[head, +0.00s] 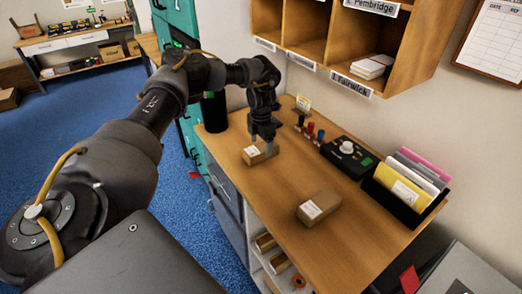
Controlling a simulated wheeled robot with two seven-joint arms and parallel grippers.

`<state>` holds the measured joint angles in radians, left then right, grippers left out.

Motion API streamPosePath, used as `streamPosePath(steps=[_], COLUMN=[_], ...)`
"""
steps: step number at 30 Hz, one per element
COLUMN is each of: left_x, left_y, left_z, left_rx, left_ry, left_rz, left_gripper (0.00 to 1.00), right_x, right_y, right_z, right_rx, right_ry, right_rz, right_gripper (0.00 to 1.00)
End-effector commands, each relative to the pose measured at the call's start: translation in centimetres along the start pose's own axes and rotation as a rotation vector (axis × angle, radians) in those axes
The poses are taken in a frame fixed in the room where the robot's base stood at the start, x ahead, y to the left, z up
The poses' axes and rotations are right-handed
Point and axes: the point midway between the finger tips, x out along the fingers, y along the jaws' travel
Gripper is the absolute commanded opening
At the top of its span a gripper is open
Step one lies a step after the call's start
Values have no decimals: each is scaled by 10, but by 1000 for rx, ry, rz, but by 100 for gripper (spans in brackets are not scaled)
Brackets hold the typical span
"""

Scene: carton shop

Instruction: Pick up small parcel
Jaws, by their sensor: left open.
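A small brown parcel (256,153) with a white label lies on the wooden desk (273,195), towards its far end. My left gripper (264,142) points down directly over this parcel, its fingers reaching to the parcel's top or sides. The jaws are open; whether they touch the parcel I cannot tell. A second, larger brown parcel (318,208) with a white label lies nearer on the desk. My right gripper is not in view.
A black device with a knob (347,156), several small coloured stamps (310,132) and a black file holder (402,196) line the wall side. Wooden pigeonholes (325,40) hang above. The desk between the two parcels is clear.

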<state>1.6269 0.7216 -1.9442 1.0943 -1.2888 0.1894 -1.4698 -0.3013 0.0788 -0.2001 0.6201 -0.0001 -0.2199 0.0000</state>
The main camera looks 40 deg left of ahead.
Motion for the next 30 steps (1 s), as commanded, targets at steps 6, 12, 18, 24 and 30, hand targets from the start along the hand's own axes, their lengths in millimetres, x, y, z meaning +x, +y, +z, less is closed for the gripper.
streamPosePath(steps=[6,12,18,24,30], left_x=[25,29,29,29,28], left_y=[1,1,1,1,1], left_z=[-1,0,0,0,0], left_rx=[0,0,0,0,0], left_ry=[2,0,0,0,-1], left_rz=[-1,0,-1,0,0], left_gripper=[78,78,62,36,25], right_x=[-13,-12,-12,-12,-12], right_y=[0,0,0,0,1], right_z=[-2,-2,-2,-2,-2], right_rx=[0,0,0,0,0], right_ry=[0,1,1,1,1], right_rz=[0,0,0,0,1], right_gripper=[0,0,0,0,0])
